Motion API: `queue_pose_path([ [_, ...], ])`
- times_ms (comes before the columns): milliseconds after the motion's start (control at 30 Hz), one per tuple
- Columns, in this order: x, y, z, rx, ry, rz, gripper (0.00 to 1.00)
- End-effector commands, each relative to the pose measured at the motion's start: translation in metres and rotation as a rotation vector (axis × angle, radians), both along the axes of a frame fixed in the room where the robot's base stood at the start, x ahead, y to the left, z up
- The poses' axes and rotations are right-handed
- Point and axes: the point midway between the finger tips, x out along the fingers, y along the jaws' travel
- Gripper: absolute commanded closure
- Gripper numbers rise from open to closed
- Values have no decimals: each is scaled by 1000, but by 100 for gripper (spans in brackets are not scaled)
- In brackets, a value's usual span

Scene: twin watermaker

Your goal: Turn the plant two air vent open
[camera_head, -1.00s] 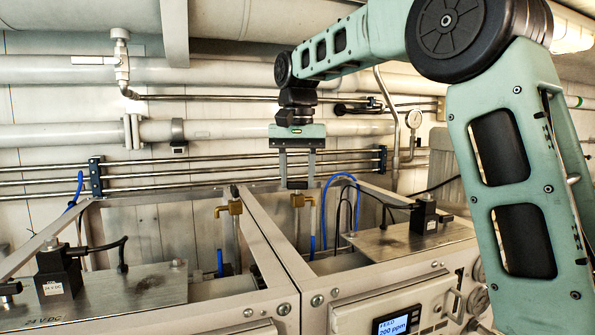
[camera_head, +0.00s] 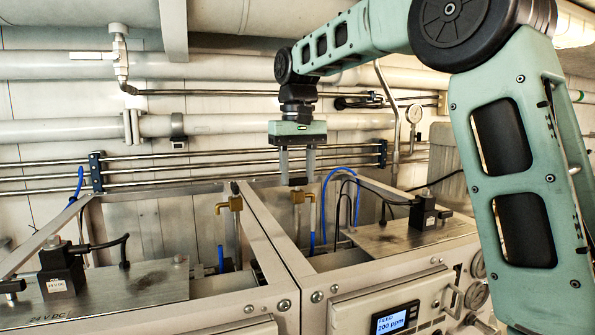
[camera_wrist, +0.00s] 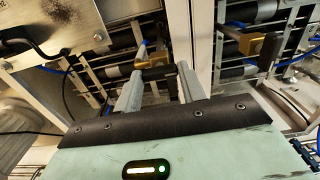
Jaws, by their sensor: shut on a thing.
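My gripper (camera_head: 298,181) points down over the right-hand open-topped unit (camera_head: 268,228). Its jaws are shut on a dark vent handle, which shows between the fingertips in the wrist view (camera_wrist: 158,73). A brass vent valve (camera_head: 297,197) sits just below the fingertips, and its brass also shows in the wrist view (camera_wrist: 141,52). The fingers partly cover the handle, so its exact angle is hard to tell. A similar brass valve (camera_head: 235,203) stands on the left-hand unit, apart from my gripper; it shows at the right in the wrist view (camera_wrist: 264,48).
Steel pipes (camera_head: 240,163) run along the wall behind. Blue hose (camera_head: 325,190) and black cables loop right of my gripper. A black solenoid (camera_head: 424,212) stands on a metal plate (camera_head: 395,238). A display (camera_head: 395,319) reading 200 ppm is on the right unit's front.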

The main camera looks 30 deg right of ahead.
Motion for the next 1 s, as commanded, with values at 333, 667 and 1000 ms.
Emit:
queue_pose_path([
  [333, 0, 0, 1, -1, -4, 2, 38],
  [667, 1, 0, 3, 0, -2, 0, 38],
  [1000, 1, 0, 53, -1, -6, 0, 38],
])
